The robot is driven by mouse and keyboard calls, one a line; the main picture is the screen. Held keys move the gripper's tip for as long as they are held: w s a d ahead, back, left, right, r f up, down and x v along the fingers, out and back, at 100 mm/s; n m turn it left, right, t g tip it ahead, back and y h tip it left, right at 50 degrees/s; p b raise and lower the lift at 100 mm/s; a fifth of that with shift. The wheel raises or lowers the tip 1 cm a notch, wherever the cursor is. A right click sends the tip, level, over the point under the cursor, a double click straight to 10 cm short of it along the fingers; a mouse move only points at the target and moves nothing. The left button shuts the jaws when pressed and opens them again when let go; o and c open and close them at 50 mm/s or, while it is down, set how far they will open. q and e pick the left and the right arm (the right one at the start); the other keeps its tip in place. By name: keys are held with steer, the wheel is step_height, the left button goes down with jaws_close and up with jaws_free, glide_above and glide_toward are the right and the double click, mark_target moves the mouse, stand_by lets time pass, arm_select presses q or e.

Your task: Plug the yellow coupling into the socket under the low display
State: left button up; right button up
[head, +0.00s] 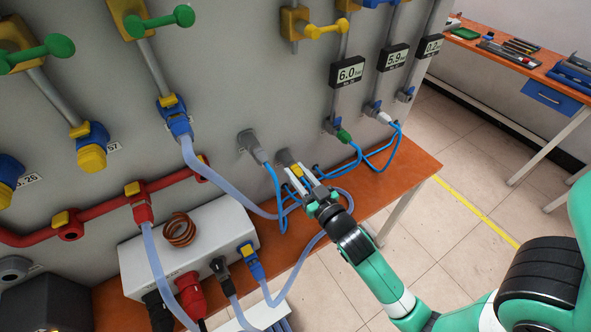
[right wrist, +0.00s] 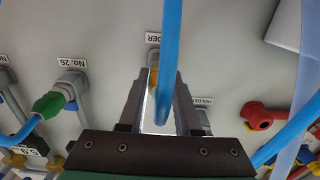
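The yellow coupling (head: 296,170) sits at a grey wall holder (head: 284,157), with a blue hose hanging from it; it also shows in the right wrist view (right wrist: 153,80), below a HOLDER label. My right gripper (head: 298,172) has its fingers on either side of the coupling, with a gap visible beside it in the wrist view, so it looks open. The low display (head: 430,47) reads about 0.2 at the upper right. Below it is a small blue socket (head: 404,95) that looks empty. My left gripper is not in view.
Other displays read 6.0 (head: 348,73) and 5.9 (head: 393,58). A green coupling (head: 343,134) and a pale grey one (head: 382,117) sit below them. Blue hoses (head: 372,160) loop above the orange bench (head: 400,180).

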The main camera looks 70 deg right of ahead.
mark_target(302, 179)
jaws_close()
stand_by(0.8)
steer(key=shift+s, duration=0.1)
steer(key=shift+b+v, duration=0.7)
steer(key=shift+v, duration=2.25)
